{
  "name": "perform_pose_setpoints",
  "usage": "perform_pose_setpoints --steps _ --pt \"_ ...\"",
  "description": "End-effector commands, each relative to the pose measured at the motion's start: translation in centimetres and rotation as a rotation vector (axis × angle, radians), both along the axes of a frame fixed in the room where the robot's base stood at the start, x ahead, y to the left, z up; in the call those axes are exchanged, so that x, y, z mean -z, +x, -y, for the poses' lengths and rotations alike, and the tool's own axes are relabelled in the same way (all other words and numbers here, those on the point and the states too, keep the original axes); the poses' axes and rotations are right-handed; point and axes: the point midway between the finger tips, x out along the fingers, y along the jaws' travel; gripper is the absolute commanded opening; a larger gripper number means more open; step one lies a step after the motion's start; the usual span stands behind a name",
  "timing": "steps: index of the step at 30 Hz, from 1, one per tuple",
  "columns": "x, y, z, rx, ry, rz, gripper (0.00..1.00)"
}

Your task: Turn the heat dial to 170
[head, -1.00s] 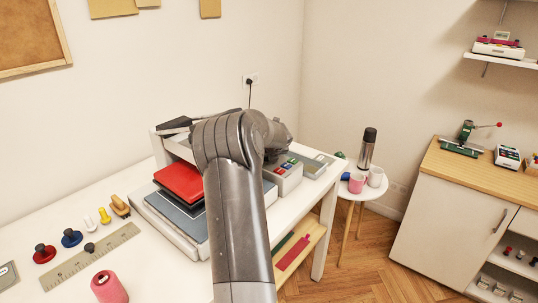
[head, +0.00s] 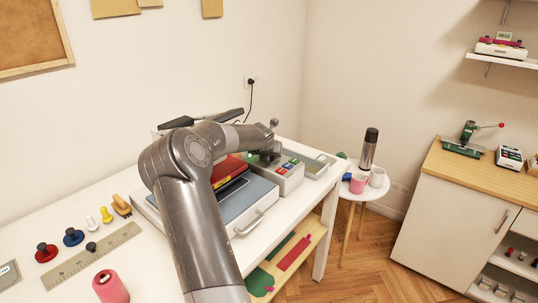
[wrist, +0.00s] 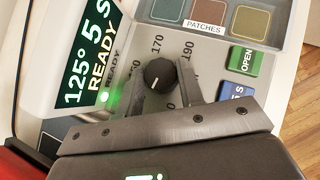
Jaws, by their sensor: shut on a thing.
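The heat dial (wrist: 158,74) is a black round knob on the press's control panel in the wrist view. Printed numbers around it include 170 and 190. My gripper (wrist: 160,88) is shut on the dial, one finger on each side. A small pale mark shows on the knob, but its exact setting is hard to read. The display (wrist: 88,62) beside it reads 125°, 5 s and READY, with a lit green lamp. In the head view my gripper (head: 266,157) is down at the left end of the control box (head: 288,178); the dial is hidden there.
The heat press (head: 240,232) stands left of the control box, partly behind my arm. A green OPEN button (wrist: 242,59), a blue button (wrist: 236,88) and the patches tray (wrist: 208,22) lie close to the dial. A stool (head: 352,193) with mugs and a flask stands right.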

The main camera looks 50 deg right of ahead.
Motion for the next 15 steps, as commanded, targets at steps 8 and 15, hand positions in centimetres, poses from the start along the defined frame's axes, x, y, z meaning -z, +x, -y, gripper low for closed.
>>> perform_pose_setpoints --steps 8,15 --pt "0.07 0.08 -0.07 -0.002 0.002 0.000 0.36" --pt "0.05 0.03 -0.04 -0.001 0.001 0.000 0.55"
